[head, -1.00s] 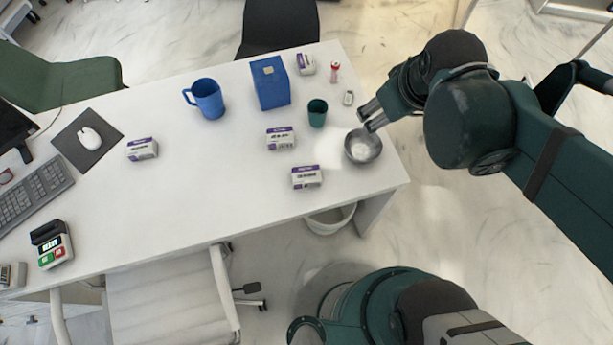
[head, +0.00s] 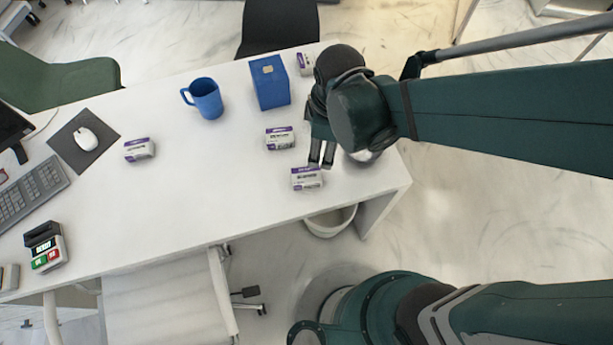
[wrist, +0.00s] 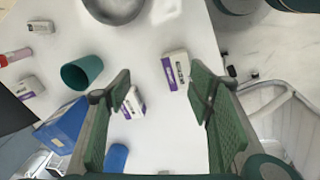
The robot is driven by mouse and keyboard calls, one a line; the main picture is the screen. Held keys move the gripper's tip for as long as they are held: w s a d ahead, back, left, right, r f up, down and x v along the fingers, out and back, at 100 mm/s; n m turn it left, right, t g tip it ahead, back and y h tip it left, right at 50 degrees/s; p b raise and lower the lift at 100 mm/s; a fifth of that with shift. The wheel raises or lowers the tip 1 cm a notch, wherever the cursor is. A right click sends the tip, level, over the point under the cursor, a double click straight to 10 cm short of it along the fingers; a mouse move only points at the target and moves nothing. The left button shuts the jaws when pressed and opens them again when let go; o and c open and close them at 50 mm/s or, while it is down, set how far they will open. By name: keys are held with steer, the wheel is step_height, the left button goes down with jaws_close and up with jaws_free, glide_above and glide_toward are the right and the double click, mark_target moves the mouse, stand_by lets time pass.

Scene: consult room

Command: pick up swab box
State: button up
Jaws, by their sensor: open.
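Several similar white and purple boxes stand on the white desk; I cannot tell by label which is the swab box. The front box (head: 306,180) is just below my gripper (head: 320,164), near the desk's front edge. In the wrist view this box (wrist: 176,71) shows beyond the gap of my gripper (wrist: 158,88), closer to the right finger. A middle box (head: 280,138) also shows there (wrist: 133,103), partly behind the left finger. Other boxes are at the left (head: 139,149) and back (head: 305,62). My gripper is open and empty, above the desk.
A metal bowl (wrist: 115,6) and green cup (wrist: 82,73) are near my gripper; my arm mostly hides them in the head view. A blue box (head: 270,83) and blue mug (head: 206,99) stand farther back. The desk's left middle (head: 190,190) is clear.

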mark_target(306, 175)
steer(key=s+a+f+n, duration=0.1)
steer(key=a+f+n, duration=0.1)
steer(key=f, duration=0.1)
steer(key=s+a+f+n+g, duration=0.1)
steer(key=a+f, duration=0.1)
steer(key=shift+s+a+n+h+b, duration=0.1)
steer(key=shift+s+n+h+b, duration=0.2)
steer(key=shift+s, duration=0.05)
steer(key=shift+f, duration=0.1)
steer(key=shift+f+b, duration=0.4)
steer(key=shift+f, duration=0.85)
steer(key=shift+f, duration=0.15)
steer(key=shift+f+b, duration=1)
steer(key=shift+f, duration=1.45)
steer(key=c, duration=1)
